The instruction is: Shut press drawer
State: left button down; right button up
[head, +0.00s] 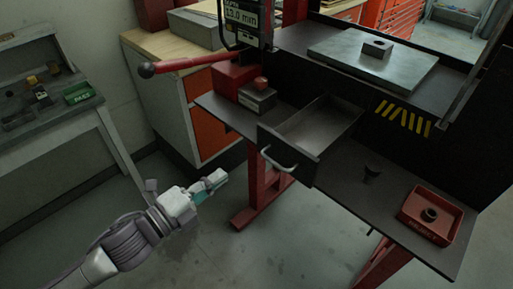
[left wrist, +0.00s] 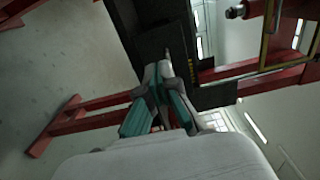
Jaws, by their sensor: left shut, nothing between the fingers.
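The press drawer (head: 312,133) is a dark open-topped box that stands pulled out from the press, with a light curved handle (head: 279,160) on its front. My left gripper (head: 218,178) is shut and empty, to the left of the drawer front and apart from the handle. The left gripper also shows in the left wrist view (left wrist: 160,70), its fingers together in front of dark press parts. I cannot tell the drawer clearly in that view. My right gripper is not in view.
The press table (head: 385,185) carries a red tray (head: 430,214) with a dark ring and a small dark cylinder (head: 372,173). A red lever (head: 190,63) juts left above. A red press leg (head: 268,190) stands below. A workbench (head: 55,105) is at left.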

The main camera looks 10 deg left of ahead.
aim_at(264, 144)
pick_arm(q)
jog(key=p+x, duration=0.3)
jog(key=x, duration=0.8)
jog(key=shift+w+d+r+p, duration=0.1)
jog(key=shift+w+d+p, duration=0.1)
jog(key=shift+w+p, duration=0.15)
jog(key=shift+w+d, duration=0.25)
jog(key=shift+w, duration=0.05)
